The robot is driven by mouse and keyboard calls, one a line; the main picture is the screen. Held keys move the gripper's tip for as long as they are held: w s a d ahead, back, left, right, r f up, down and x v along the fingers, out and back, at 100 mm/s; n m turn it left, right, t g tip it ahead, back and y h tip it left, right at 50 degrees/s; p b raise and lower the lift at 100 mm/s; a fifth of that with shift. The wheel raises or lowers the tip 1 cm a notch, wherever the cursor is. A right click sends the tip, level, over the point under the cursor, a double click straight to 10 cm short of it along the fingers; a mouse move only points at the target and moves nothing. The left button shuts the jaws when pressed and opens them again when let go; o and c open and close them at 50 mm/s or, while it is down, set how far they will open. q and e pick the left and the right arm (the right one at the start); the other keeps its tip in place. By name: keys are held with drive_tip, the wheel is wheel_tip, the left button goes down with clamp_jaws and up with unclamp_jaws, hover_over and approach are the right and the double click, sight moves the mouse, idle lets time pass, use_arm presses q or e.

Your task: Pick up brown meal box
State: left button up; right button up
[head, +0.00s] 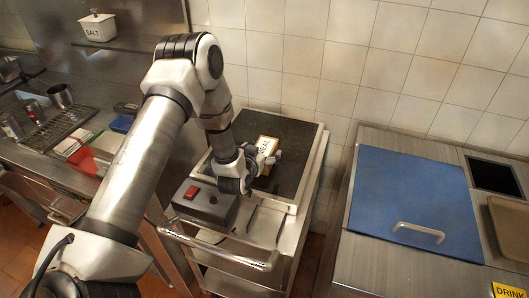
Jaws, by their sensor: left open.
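The brown meal box (268,145) stands on the dark top of the steel cart in the head view, with part of its pale "MEAL" label showing. My left gripper (263,166) is at the near side of the box, close to its lower part. The gripper is open, and its fingers partly cover the box. I cannot tell whether they touch it. My right gripper is not in view.
The steel cart (306,190) has a control box with a red switch (192,192) at its front left. A counter with a blue lid (415,205) stands to the right. A rack (62,128) and cups are on the left counter. A tiled wall is behind.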

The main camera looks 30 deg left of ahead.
sight(263, 149)
use_arm(q)
drive_tip(key=x, duration=0.3)
drive_tip(key=shift+w+f, duration=0.1)
drive_tip(key=shift+f, duration=0.05)
drive_tip(key=shift+s, duration=0.2)
drive_tip(key=shift+c, duration=1.1)
drive_tip(key=c, duration=1.3)
drive_tip(key=shift+c, duration=0.6)
drive_tip(key=shift+w+r, duration=0.1)
drive_tip(key=shift+r, duration=0.1)
